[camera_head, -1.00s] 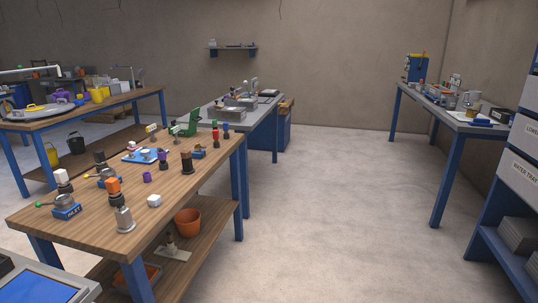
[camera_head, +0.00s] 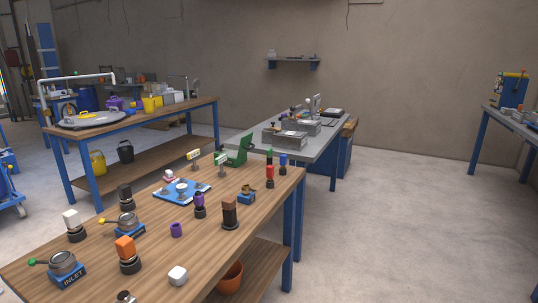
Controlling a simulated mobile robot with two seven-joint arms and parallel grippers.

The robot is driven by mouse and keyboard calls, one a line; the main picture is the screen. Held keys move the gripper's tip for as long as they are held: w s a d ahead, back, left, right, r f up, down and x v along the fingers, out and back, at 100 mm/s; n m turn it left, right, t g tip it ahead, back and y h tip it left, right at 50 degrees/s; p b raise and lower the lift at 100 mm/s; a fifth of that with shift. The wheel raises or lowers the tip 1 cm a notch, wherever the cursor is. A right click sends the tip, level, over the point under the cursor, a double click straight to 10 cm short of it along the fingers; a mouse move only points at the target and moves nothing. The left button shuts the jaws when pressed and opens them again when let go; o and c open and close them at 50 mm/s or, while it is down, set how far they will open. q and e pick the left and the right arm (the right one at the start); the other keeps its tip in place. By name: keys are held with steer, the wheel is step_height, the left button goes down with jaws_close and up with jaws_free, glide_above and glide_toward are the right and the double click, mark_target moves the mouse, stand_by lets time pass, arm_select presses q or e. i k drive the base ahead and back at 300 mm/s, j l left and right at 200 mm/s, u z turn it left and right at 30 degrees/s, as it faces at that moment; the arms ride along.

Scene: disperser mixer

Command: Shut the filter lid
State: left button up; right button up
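No part is readably marked as the filter, so I cannot tell for certain which lid is meant. On the wooden bench (camera_head: 150,240), a round grey metal fitting with a green-tipped handle (camera_head: 62,263) sits on a blue base reading INLET. A similar grey fitting with a yellow-tipped handle (camera_head: 128,223) is behind it. Further back, a green device (camera_head: 236,152) has a raised part at its right side. A large flat grey disc (camera_head: 92,121) with a yellow piece on it lies on the far left bench. Neither of my grippers is in view.
A grey table (camera_head: 330,135) stands behind. Open floor (camera_head: 400,220) lies to the right.

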mark_target(245, 143)
steer(key=i, duration=0.2)
steer(key=i+l, duration=1.2)
steer(key=l, duration=0.15)
steer(key=i+l+u, duration=0.45)
steer(key=l+u, duration=0.15)
